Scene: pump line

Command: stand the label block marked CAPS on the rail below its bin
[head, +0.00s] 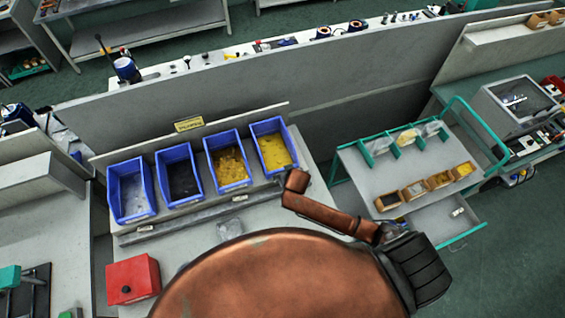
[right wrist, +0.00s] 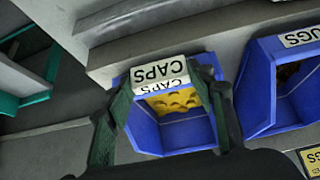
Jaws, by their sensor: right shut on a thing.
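In the right wrist view, my right gripper (right wrist: 167,108) is shut on a white label block (right wrist: 160,70) marked CAPS in black. The lettering appears upside down there. The block is just in front of a blue bin (right wrist: 180,142) holding yellow caps, whose own CAPS label is partly covered by the block. The grey rail (right wrist: 130,52) runs along the bin's front; I cannot tell whether the block touches it. In the head view, the CAPS bin (head: 286,130) is the rightmost blue bin and the rail (head: 175,227) runs below the bins. My left gripper is not in view.
A neighbouring blue bin (right wrist: 271,107) has a label ending in UGS. Several blue bins stand in a row in the head view. A red box (head: 133,279) sits at the table's front left. A green-framed cart (head: 395,180) stands to the right. My copper-coloured arm hides the near table.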

